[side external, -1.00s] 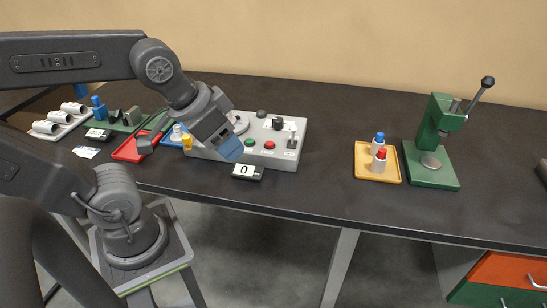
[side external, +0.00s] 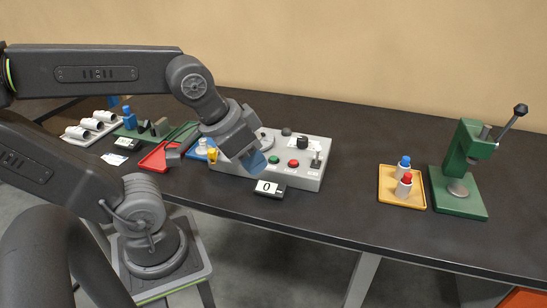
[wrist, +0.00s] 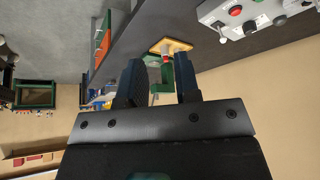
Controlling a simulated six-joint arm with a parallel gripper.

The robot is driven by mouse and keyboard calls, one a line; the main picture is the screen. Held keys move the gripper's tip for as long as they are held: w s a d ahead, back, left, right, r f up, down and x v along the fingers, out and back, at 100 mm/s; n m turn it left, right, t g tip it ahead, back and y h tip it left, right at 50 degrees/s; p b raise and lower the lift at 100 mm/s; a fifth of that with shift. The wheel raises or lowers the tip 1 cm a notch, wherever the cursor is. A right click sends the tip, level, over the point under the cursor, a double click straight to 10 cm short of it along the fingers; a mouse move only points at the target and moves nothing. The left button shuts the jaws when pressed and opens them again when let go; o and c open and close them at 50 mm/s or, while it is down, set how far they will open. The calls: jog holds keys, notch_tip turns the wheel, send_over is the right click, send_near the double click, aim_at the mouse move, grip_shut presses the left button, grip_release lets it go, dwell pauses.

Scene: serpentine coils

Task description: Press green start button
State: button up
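The green button (side external: 274,160) is on the front part of a grey control panel (side external: 316,180), left of a red button (side external: 294,163). My gripper (side external: 256,163) hangs just left of the green button in the side view, its blue fingertips pointing down and right. I cannot tell its exact height above the panel. In the wrist view my gripper (wrist: 160,85) has its two fingers apart with nothing held between them. The panel (wrist: 215,12) shows at that view's top right corner, partly cut off.
A small display reading 0 (side external: 269,188) lies in front of the panel. The panel carries a lever (side external: 316,159) and dark knobs. A yellow tray (side external: 389,200) with two bottles and a green press (side external: 459,204) stand right. A red tray (side external: 152,160) lies left.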

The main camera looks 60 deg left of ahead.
grip_shut()
dwell(1.3)
